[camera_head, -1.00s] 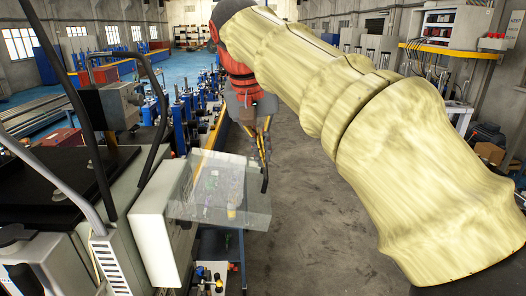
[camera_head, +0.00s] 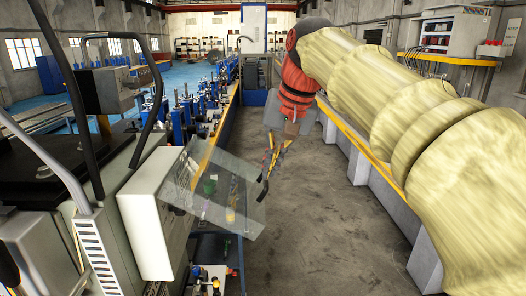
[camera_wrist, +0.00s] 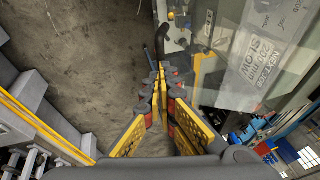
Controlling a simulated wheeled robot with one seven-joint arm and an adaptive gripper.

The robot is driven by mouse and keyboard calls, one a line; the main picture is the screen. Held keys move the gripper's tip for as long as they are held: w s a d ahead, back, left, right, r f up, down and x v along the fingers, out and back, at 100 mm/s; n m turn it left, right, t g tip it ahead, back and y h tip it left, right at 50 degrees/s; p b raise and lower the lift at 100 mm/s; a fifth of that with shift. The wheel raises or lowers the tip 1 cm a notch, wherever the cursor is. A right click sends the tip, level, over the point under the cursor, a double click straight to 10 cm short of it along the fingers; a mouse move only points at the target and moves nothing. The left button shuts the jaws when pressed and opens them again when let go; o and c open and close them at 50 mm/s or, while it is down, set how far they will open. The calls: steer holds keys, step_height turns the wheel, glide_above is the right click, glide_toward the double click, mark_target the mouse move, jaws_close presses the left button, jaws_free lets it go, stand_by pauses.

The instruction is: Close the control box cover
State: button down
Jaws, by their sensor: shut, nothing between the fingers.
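The control box (camera_head: 143,228) is a pale box at the left of the head view. Its clear cover (camera_head: 238,218) sticks out from it to the right, open and tilted, its outer end lower. Green and yellow parts show through the cover.
A grey machine with bent bars (camera_head: 75,150) stands at the left. A long row of blue machine units (camera_head: 200,105) runs to the back. A low barrier with a yellow edge (camera_head: 358,145) is at the right. Concrete floor (camera_head: 320,235) between is clear.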

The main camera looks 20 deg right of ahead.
mark_target(262, 204)
steer(key=w+a+f+m+t+y+b, duration=0.1)
steer(key=a+f+y+b, duration=0.3)
steer(key=f+b, duration=0.5)
steer(key=w+a+f+t+y+b, duration=0.2)
steer(key=a+f+y+b, duration=0.3)
steer(key=f+b, duration=0.4)
steer(key=shift+a+m+t+b, duration=0.2)
steer(key=shift+m+t+b, duration=0.2)
steer(key=shift+b, duration=0.7)
